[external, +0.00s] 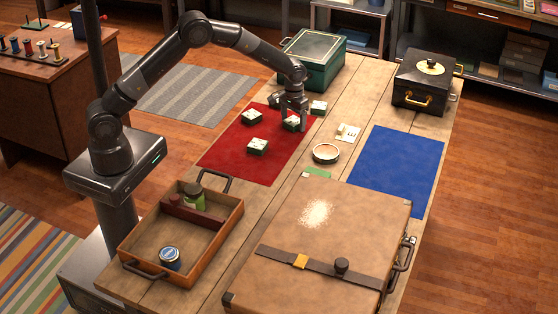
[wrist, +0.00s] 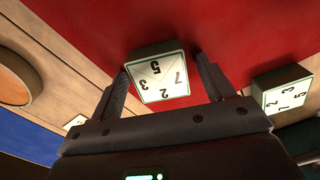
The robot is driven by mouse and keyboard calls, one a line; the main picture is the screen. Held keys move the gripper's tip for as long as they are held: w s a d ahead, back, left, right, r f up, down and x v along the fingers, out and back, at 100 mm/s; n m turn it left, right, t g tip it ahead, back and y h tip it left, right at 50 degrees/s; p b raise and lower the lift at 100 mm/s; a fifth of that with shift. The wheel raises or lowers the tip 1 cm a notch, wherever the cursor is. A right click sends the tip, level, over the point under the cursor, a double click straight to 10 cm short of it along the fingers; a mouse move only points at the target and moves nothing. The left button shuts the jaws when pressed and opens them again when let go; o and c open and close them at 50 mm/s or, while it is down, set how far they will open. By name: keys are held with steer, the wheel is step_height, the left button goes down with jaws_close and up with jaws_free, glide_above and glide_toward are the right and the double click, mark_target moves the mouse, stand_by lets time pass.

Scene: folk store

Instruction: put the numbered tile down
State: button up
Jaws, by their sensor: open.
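A numbered tile, dark green with a white face (wrist: 162,80), sits between the spread fingers of my gripper (wrist: 162,66) in the wrist view. In the external view this tile (external: 291,125) appears to rest on the red mat (external: 225,160), partly hidden by my gripper (external: 293,119), which is low over it. The fingers are open, with a gap to the tile visible on at least the right side. Another numbered tile (wrist: 286,92) lies to the right in the wrist view. More tiles (external: 258,146) (external: 252,117) (external: 318,107) lie on or by the red mat.
A round bowl (external: 326,153) and a small card (external: 347,133) lie right of the red mat, before a blue mat (external: 400,165). A green box (external: 312,60) stands behind. A wooden tray (external: 135,245) and a large brown case (external: 325,230) fill the front.

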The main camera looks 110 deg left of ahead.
mark_target(293, 121)
step_height(293, 121, up, 12)
steer(key=shift+r, duration=0.15)
stand_by(0.3)
steer(key=s+d+r+m+t, duration=0.1)
steer(key=d+r+m, duration=0.1)
steer(key=d+r, duration=0.55)
steer(key=s+d+r+m+t, duration=0.15)
steer(key=d+r, duration=0.25)
steer(key=d, duration=0.7)
steer(key=s+d+r+m, duration=0.25)
steer(key=d+r, duration=0.35)
steer(key=d, duration=0.3)
steer(key=s+d+f+m+t, duration=0.1)
steer(key=s+d+m+t, duration=0.2)
steer(key=s+d, duration=1.6)
steer(key=m, duration=0.4)
steer(key=shift+d+m, duration=0.25)
steer(key=shift+m, duration=0.05)
steer(key=shift+o, duration=0.5)
